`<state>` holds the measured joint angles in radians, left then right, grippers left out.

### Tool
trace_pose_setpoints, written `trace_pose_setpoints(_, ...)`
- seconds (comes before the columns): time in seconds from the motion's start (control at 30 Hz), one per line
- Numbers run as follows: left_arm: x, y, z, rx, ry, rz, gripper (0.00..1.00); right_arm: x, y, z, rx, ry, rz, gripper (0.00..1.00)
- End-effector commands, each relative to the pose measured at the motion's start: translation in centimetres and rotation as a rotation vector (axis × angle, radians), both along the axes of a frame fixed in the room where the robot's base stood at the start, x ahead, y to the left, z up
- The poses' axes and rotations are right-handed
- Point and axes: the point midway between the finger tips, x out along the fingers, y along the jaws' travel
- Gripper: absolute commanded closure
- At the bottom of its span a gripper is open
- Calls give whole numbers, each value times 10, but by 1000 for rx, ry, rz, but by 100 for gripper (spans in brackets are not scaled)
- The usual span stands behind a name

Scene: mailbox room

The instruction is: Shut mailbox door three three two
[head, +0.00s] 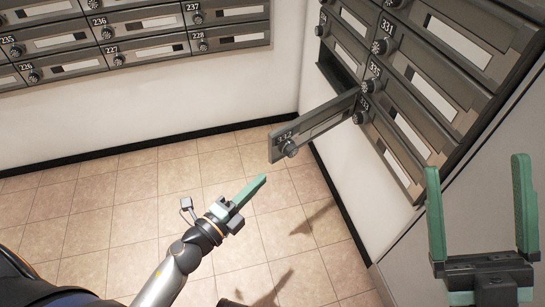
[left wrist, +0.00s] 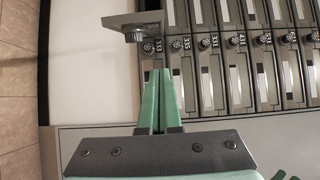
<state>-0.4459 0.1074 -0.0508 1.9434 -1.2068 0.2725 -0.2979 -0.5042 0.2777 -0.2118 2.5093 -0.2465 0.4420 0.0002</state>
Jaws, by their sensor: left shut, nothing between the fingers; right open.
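Mailbox door 332 (head: 315,124) stands open, swung out from the right-hand mailbox wall, with its round knob (head: 291,149) at the free end. A dark open compartment (head: 338,76) shows behind it. My left gripper (head: 263,178) is shut and empty, below and to the left of the door's free end, with a gap in the head view. In the left wrist view the closed fingers (left wrist: 161,72) point towards the wall, and the open door (left wrist: 130,20) juts out just ahead of them. My right gripper (head: 477,165) is open and empty in front of the wall.
Neighbouring doors on the right-hand wall (head: 420,90) look closed. Another bank of mailboxes (head: 130,40) hangs on the back wall, far from the grippers. The tiled floor (head: 130,205) is clear apart from shadows.

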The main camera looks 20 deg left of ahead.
Motion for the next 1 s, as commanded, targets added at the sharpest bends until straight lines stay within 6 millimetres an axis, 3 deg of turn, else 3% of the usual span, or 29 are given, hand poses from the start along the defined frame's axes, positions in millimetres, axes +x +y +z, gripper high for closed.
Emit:
trace_pose_setpoints(0.17, 18, -7, 3, 5, -5, -2, 100, -1, 0, 4, -1, -6, -1, 10)
trace_pose_setpoints(0.6, 95, -34, 2, 3, -4, -1, 100, 0, 0, 6, -4, -6, -5, 10)
trace_pose_setpoints(0.8, 109, -9, -1, 4, 0, 0, 100, 0, 0, 1, 0, -3, -3, 10)
trace_pose_setpoints(1.0, 115, -1, 1, 2, -1, -1, 100, 0, 0, -1, 4, 2, 0, 10)
